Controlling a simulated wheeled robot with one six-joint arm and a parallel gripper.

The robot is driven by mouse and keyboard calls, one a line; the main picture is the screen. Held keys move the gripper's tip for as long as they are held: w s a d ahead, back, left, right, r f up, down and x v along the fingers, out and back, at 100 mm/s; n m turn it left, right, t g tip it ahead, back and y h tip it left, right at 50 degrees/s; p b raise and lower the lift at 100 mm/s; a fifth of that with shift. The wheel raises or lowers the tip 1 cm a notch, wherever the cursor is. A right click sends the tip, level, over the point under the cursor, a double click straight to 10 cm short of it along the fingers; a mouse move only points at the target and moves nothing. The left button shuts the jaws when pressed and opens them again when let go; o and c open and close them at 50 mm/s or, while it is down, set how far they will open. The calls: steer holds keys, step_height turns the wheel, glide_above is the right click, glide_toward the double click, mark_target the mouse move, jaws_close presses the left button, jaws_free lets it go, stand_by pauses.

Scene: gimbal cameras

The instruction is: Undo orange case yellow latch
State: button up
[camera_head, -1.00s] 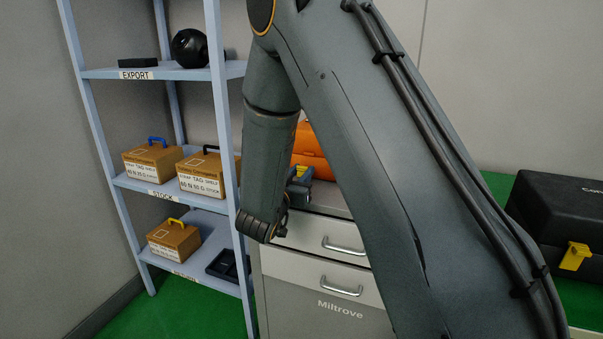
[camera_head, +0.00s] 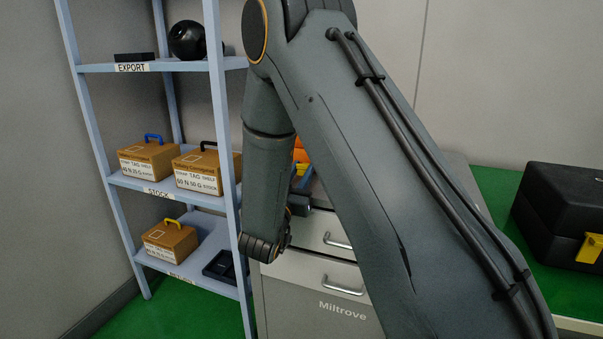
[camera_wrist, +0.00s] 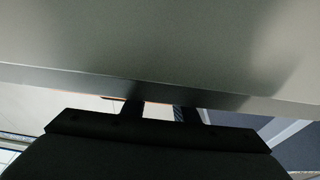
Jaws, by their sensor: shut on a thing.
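The orange case (camera_head: 300,153) stands on the cabinet top and is mostly hidden behind my arm in the head view. Its yellow latch (camera_head: 302,169) shows as a small patch by the tip of my gripper (camera_head: 300,185). The gripper is shut on the latch, though my arm hides most of the contact. In the wrist view, my two dark fingers (camera_wrist: 160,111) reach up toward a grey surface, with only a thin orange edge visible; the latch cannot be made out there.
The grey drawer cabinet (camera_head: 322,295) has two handles facing forward. A blue-grey shelf rack (camera_head: 220,130) with several brown boxes stands close on the left. A black case (camera_head: 560,210) with a yellow latch sits on a green surface at right.

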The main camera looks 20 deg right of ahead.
steer(key=o, duration=0.9)
steer(key=shift+o, duration=0.2)
steer(key=v, duration=0.7)
steer(key=shift+s+a+f, duration=0.1)
steer(key=shift+s+a, duration=0.15)
steer(key=shift+s, duration=0.05)
